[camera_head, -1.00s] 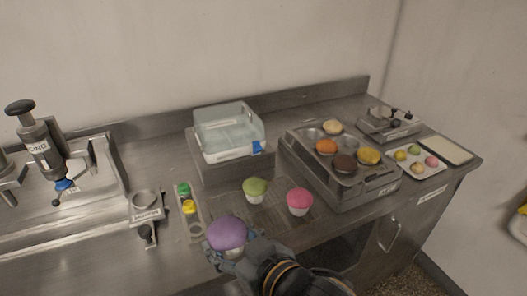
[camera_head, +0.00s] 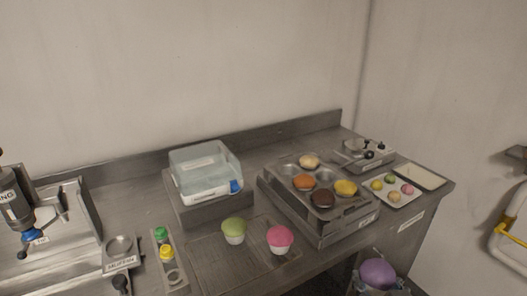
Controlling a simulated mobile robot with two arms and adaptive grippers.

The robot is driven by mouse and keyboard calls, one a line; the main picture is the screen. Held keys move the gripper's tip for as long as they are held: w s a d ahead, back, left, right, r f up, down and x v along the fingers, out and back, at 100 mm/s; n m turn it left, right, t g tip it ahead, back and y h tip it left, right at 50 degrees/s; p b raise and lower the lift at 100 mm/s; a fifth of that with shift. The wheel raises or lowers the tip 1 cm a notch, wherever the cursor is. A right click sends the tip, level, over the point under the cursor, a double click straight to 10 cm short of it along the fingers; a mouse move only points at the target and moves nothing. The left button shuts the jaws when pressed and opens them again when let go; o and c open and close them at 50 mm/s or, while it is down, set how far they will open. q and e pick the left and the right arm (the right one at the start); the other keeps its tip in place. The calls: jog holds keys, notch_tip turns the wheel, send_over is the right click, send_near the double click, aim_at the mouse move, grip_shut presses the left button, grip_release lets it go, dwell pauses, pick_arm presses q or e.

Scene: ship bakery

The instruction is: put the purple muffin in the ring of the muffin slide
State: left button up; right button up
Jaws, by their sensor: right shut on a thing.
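The purple muffin (camera_head: 378,273) is at the bottom right of the head view, in front of the counter's front edge. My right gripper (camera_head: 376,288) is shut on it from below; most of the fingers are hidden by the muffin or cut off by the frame. The muffin slide (camera_head: 121,263), with a dark knob at its front, is on the counter at the lower left. Its ring (camera_head: 119,244) looks empty. The muffin is far to the right of the ring. My left gripper is out of view.
A green muffin (camera_head: 234,229) and a pink muffin (camera_head: 280,239) stand on a rack right of the slide. Beside the slide is a strip with green and yellow-topped pots (camera_head: 166,253). Behind are a clear-lidded box (camera_head: 206,172) and a muffin tin (camera_head: 288,171). A metal icing press (camera_head: 17,206) is at far left.

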jog(key=a+r+n+y, duration=0.2)
jog(key=a, duration=0.6)
jog(key=a+r+n+g+y, duration=0.1)
jog(key=a+r+n+y, duration=0.1)
jog(key=a, duration=0.6)
jog(key=shift+a+n+y, duration=0.35)
jog(key=shift+n+y, duration=0.05)
jog(key=shift+y, duration=0.3)
jog(key=s+a+y, duration=0.1)
jog(key=a, duration=0.1)
jog(key=a+r+n+g, duration=0.1)
jog(key=a, duration=0.2)
jog(key=s+a+n+y, duration=0.1)
jog(key=a, duration=0.1)
jog(key=shift+s+a+r+g+y, duration=0.2)
jog(key=shift+s+a+g+y, duration=0.1)
jog(key=shift+a, duration=0.05)
jog(key=s+a+n, duration=0.1)
jog(key=a, duration=0.1)
jog(key=s+a+n+g+y, duration=0.1)
jog(key=s+a, duration=0.1)
jog(key=s+a+n+g+y, duration=0.1)
jog(key=a, duration=0.1)
jog(key=shift+s+a+r, duration=0.2)
jog(key=shift+a, duration=0.05)
